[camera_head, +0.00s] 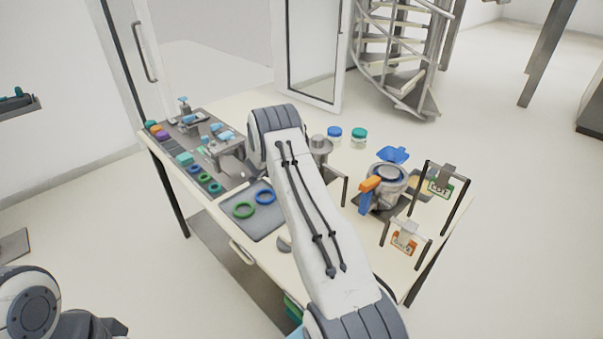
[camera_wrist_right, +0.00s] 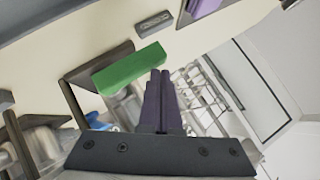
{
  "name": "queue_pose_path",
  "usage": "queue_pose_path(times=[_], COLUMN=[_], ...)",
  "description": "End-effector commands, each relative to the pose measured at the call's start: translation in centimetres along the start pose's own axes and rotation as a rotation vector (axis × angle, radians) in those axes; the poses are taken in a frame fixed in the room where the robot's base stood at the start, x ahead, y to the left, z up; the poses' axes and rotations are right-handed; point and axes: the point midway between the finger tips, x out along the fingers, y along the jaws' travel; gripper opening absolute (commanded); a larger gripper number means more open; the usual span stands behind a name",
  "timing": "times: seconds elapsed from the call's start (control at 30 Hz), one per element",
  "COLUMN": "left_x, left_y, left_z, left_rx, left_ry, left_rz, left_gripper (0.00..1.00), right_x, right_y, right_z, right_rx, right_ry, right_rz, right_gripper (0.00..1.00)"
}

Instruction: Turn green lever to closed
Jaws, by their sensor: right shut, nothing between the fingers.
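A green bar-shaped lever (camera_wrist_right: 130,68) shows in the right wrist view, beside a dark grey bracket. It lies slanted, to the left of my fingertips. My right gripper (camera_wrist_right: 160,73) is shut with nothing between its fingers. Its tips are close to the lever's right end in the picture; I cannot tell whether they touch. In the head view my right arm crosses the middle of the table and hides the gripper, and I cannot make out the green lever there. My left gripper is out of view.
Two lidded jars (camera_head: 359,135) stand at the back. A metal pot (camera_head: 388,178) with blue and orange parts and dark frames with hanging tags (camera_head: 440,184) stand right.

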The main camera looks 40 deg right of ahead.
Motion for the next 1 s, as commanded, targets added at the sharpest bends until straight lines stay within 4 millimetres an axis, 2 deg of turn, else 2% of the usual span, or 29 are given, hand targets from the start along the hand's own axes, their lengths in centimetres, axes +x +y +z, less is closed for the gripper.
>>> queue_pose_path(times=[0.17, 0.37, 0.47, 0.7, 0.83, 1.0], left_x=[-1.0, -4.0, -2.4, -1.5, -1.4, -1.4], left_y=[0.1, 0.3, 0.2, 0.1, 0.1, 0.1], left_z=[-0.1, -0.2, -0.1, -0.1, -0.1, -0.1], left_rx=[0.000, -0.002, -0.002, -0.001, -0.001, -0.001], left_ry=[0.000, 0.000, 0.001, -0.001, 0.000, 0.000], left_rz=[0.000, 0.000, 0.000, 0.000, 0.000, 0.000], left_gripper=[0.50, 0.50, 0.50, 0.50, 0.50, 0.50], right_x=[-0.6, -2.5, -4.1, -8.8, -10.2, -11.1], right_y=[-0.5, -2.5, -3.0, -5.2, -5.9, -6.2], right_z=[-0.7, -3.3, -2.5, -2.1, -2.0, -1.9], right_rx=[0.001, 0.005, 0.004, 0.005, 0.005, 0.005], right_ry=[-0.001, 0.004, 0.003, 0.004, 0.004, 0.004], right_rz=[0.001, 0.004, -0.001, 0.000, 0.002, 0.004], right_gripper=[0.00, 0.00, 0.00, 0.00, 0.00, 0.00])
